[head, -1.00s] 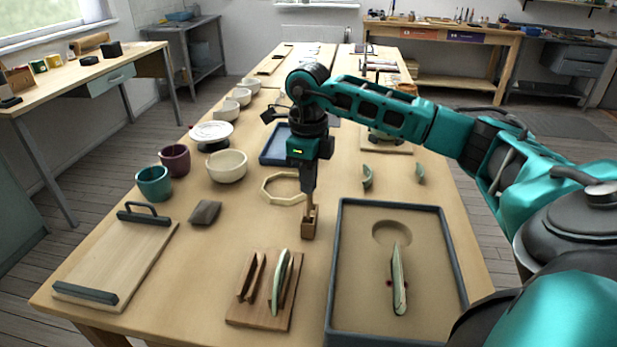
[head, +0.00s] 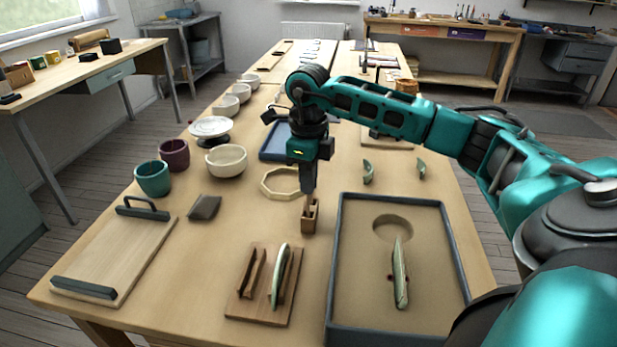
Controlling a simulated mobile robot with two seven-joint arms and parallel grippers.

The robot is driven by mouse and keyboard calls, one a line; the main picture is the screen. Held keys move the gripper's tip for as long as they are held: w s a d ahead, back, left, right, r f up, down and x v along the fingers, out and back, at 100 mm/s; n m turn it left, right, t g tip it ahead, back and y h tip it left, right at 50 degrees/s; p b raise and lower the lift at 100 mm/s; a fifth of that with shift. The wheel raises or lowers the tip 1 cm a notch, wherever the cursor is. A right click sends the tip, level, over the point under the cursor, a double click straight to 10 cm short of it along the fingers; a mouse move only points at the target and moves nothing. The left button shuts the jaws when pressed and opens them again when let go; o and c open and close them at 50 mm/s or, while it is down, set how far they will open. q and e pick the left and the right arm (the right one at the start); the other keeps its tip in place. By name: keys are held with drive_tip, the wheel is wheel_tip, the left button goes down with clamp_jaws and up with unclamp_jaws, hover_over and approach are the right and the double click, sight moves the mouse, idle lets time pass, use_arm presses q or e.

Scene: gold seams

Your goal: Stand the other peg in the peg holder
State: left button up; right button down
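The peg holder (head: 310,218) is a small brown wooden block with openings, upright on the table near the middle of the head view. My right gripper (head: 308,190) points straight down just above it. Its narrow fingers look shut on a thin brown peg (head: 307,206), whose lower part is at the holder's top. Whether the peg's lower end is inside an opening or just behind the rim cannot be told. No second peg can be made out clearly. My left gripper is out of view.
A grey-rimmed tray (head: 336,270) with a pale shard stands right of the holder. A wooden rack (head: 262,318) with upright pieces is in front. A pale octagonal ring (head: 267,190) and a white bowl (head: 227,162) lie left. A handled board (head: 115,255) is at far left.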

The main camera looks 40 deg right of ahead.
drive_tip(key=shift+f+b, duration=0.45)
drive_tip(key=shift+f, duration=0.35)
idle(0.4)
drive_tip(key=shift+f, duration=0.35)
idle(0.6)
drive_tip(key=shift+f, duration=0.2)
drive_tip(key=c, duration=1.8)
unclamp_jaws()
drive_tip(key=o, duration=0.5)
drive_tip(key=shift+o, duration=0.4)
drive_tip(key=o, duration=0.4)
drive_tip(key=shift+o, duration=0.2)
